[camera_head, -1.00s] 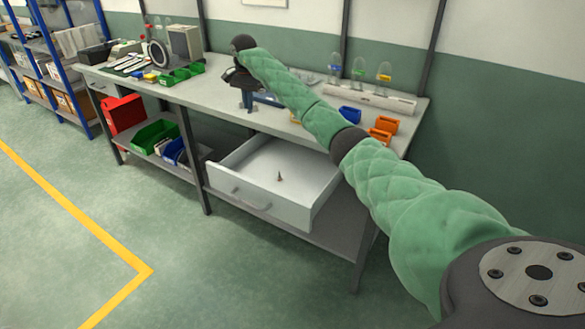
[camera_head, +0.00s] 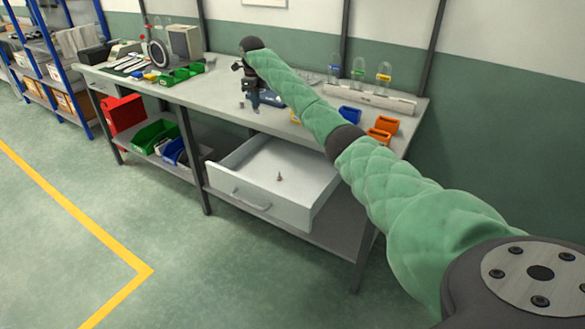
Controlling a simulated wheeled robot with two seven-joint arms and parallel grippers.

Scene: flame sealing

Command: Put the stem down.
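My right gripper (camera_head: 250,98) hangs over the grey bench top (camera_head: 220,85), left of the glass pieces. It is small and dark, and I cannot tell whether its fingers are open or shut. A small grey piece (camera_head: 242,104) shows on the bench just left of the gripper. I cannot make out whether it is the stem, and no stem is clearly visible in the gripper. Several glass pieces with coloured parts, one of them here (camera_head: 359,69), stand on a white rack (camera_head: 400,103) at the bench's back right. My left gripper is not in view.
An open white drawer (camera_head: 232,190) juts out below the bench with a small pointed thing (camera_head: 280,177) inside. Orange bins (camera_head: 379,135) and a blue bin (camera_head: 349,113) stand at the right. Green bins (camera_head: 175,77) and equipment fill the left.

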